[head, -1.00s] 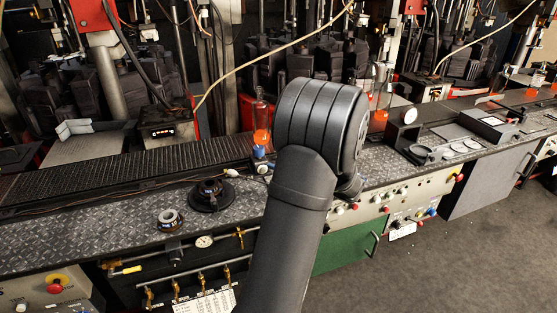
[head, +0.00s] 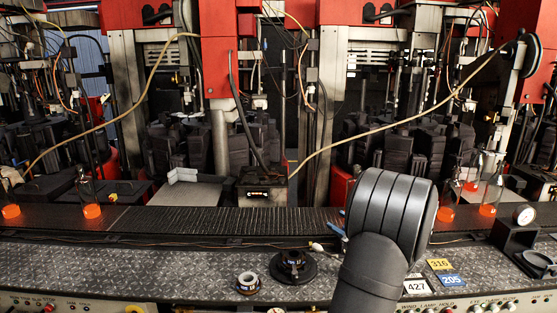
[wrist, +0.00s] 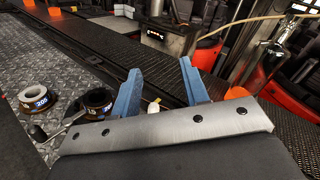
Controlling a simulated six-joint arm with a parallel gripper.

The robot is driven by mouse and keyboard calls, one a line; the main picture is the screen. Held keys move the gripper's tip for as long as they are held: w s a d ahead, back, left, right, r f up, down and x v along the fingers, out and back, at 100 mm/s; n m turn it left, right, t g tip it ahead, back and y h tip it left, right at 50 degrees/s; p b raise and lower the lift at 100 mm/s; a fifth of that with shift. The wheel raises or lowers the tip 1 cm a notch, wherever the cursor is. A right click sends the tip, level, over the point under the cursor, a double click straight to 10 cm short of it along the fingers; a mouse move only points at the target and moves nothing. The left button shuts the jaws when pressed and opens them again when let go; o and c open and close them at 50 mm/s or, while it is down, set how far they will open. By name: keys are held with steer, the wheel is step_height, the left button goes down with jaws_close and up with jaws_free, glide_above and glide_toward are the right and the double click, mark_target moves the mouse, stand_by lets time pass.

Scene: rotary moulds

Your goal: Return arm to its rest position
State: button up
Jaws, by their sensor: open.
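My gripper (wrist: 158,82) shows in the wrist view with its two blue fingers apart and nothing between them. It hangs over the edge between the metal bench (head: 160,272) and the dark conveyor (head: 230,222). In the head view my black arm rises at the right of centre and hides most of the gripper; only a small blue part shows at its left side. Beyond the conveyor stand red and grey moulding machines with dark moulds (head: 190,145).
A white-topped ring (head: 247,282) and a black round holder (head: 293,266) stand on the bench; both also show left of the fingers in the wrist view. Glass bottles with glowing orange bottoms (head: 91,210) stand along the conveyor. Number plates (head: 417,287) lie right of my arm.

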steer(key=shift+r, duration=1.1)
steer(key=shift+f, duration=0.1)
